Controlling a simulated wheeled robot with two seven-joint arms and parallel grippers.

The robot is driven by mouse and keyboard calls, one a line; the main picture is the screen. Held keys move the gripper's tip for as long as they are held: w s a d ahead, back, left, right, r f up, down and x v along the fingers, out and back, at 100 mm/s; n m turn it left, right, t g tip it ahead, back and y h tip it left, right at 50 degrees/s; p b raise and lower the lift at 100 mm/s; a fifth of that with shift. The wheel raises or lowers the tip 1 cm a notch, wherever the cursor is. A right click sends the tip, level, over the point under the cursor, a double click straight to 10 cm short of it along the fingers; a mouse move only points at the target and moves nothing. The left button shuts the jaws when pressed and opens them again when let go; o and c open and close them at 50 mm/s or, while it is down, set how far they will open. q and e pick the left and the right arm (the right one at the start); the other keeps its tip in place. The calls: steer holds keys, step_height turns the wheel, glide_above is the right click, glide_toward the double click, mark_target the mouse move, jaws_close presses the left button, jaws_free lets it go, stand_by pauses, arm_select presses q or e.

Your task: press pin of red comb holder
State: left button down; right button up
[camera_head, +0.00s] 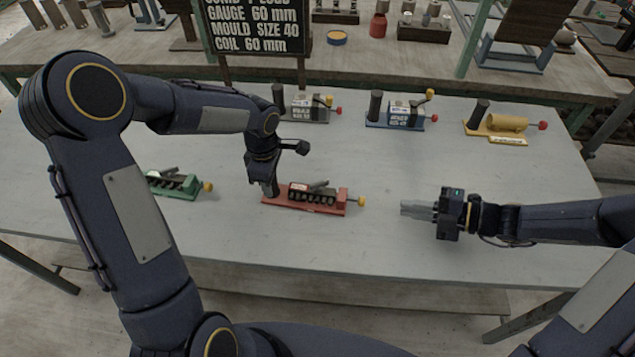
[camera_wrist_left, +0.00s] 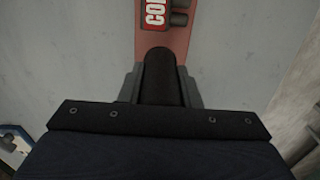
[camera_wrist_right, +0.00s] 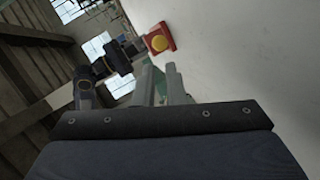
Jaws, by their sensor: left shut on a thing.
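The red comb holder (camera_head: 318,207) lies on the grey table in the middle of the head view. A dark comb-like row of parts sits on it, and its yellow round pin head (camera_head: 361,201) sticks out at the right end. The pin head also shows in the right wrist view (camera_wrist_right: 158,43). My left gripper (camera_head: 269,190) is shut on the dark upright handle (camera_wrist_left: 160,78) at the holder's left end. My right gripper (camera_head: 404,208) is to the right of the pin, pointing at it, apart from it. Its fingers are empty, with a narrow gap between them.
A green holder (camera_head: 175,186) with a yellow knob lies left, partly behind my left arm. Grey (camera_head: 305,110), blue (camera_head: 400,113) and yellow (camera_head: 503,124) holders stand along the back. A sign (camera_head: 255,27) stands behind. The table front is clear.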

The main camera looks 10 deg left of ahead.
mark_target(362, 202)
jaws_close()
steer(key=n, duration=0.2)
steer(key=r+n+g, duration=0.1)
steer(key=n, duration=0.1)
steer(key=n+h, duration=0.1)
steer(key=n, duration=0.1)
steer(key=shift+w+d+r+n, duration=0.15)
steer(key=shift+w+r+n, duration=0.1)
steer(key=shift+n, duration=0.15)
steer(key=shift+w+d+r+n+g+h, duration=0.35)
steer(key=shift+d+r+n+h, duration=0.25)
steer(key=shift+n, duration=2.3)
steer(key=shift+w+d+r+n+g+h, duration=0.35)
steer(key=shift+r+n+h, duration=0.5)
steer(key=shift+n, duration=2.05)
steer(key=shift+w+d+r+n+g+h, duration=0.3)
steer(key=shift+d+r+n+h, duration=0.4)
steer(key=shift+n, duration=2.2)
steer(key=shift+a+f, duration=0.1)
steer(key=shift+f, duration=0.1)
steer(key=x, duration=0.9)
steer(key=shift+a+f, duration=0.1)
steer(key=shift+f, duration=0.1)
steer(key=a, duration=0.3)
steer(key=shift+a+f, duration=0.2)
steer(key=shift+f, duration=0.05)
steer(key=shift+a, duration=0.5)
